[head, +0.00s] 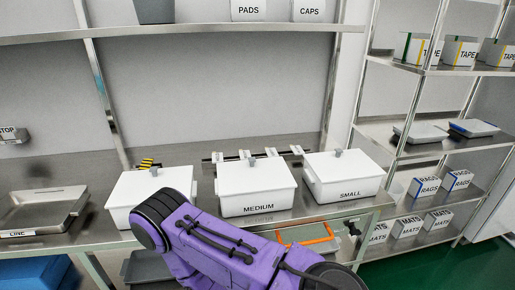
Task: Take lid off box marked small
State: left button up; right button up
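The box marked SMALL (348,187) is white and stands at the right end of the steel bench. Its white lid (345,165) is on it, with a small grey handle (338,153) on top. A purple and black arm of mine crosses the lower middle of the head view, in front of the boxes and apart from the SMALL box as far as I can see. I cannot see either gripper's fingers.
The MEDIUM box (257,196) stands left of the SMALL box, and a third lidded white box (122,192) stands further left. A steel tray (38,214) is at the far left. An upper shelf (190,33) spans above the bench. A rack (425,140) stands at right.

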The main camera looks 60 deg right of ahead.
aim_at(340, 165)
jog(key=u, duration=0.6)
jog(key=k, duration=1)
jog(key=z, duration=0.8)
